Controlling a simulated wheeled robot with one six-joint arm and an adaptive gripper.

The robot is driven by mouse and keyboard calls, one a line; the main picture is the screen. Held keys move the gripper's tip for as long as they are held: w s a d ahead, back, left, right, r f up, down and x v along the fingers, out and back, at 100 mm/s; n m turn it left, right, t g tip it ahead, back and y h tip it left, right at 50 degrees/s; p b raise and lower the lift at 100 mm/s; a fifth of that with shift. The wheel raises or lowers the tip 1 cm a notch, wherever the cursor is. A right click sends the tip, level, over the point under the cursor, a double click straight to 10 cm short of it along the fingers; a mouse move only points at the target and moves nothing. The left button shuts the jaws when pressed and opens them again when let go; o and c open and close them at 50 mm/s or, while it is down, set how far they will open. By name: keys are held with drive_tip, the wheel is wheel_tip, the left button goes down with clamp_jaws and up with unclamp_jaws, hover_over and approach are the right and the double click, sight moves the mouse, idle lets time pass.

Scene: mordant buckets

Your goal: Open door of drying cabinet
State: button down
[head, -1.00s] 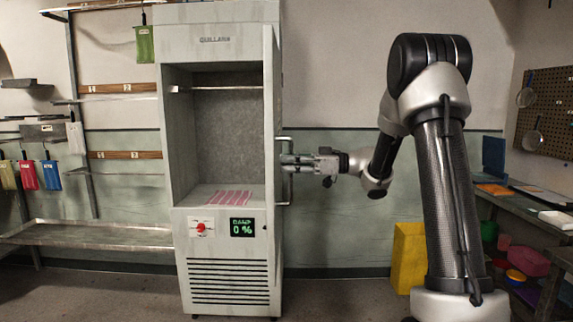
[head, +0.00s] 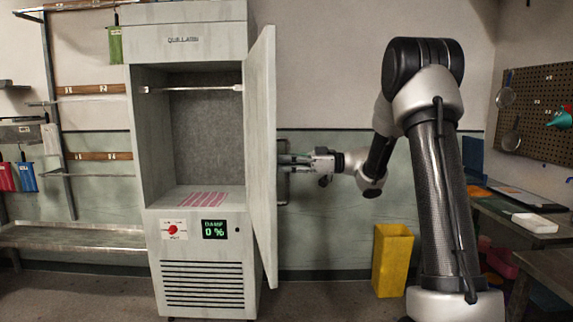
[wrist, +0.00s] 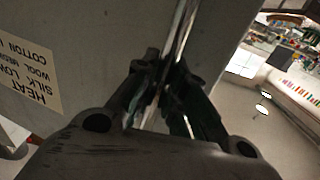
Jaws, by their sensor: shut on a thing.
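The drying cabinet (head: 160,120) stands at left centre in the head view, with its upper compartment exposed. Its door (head: 262,160) is hinged on the right and swung well outward, seen at a steep angle. The door handle (head: 285,172) is on the door's outer face, partly hidden by the door and my gripper. My gripper (head: 294,161) is to the right of the door, shut on the handle. In the wrist view the bright handle bar (wrist: 182,30) runs between the dark fingers (wrist: 165,92), beside the door's grey face (wrist: 110,40) and a printed label (wrist: 28,73).
A yellow bin (head: 392,262) stands on the floor left of my arm's base. A metal bench (head: 70,236) and shelves are left of the cabinet. A workbench (head: 515,220) is at the right. The floor in front of the cabinet is clear.

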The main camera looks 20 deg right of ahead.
drive_tip(key=c, duration=1.5)
unclamp_jaws()
drive_tip(key=shift+o, duration=0.2)
drive_tip(key=v, duration=1.2)
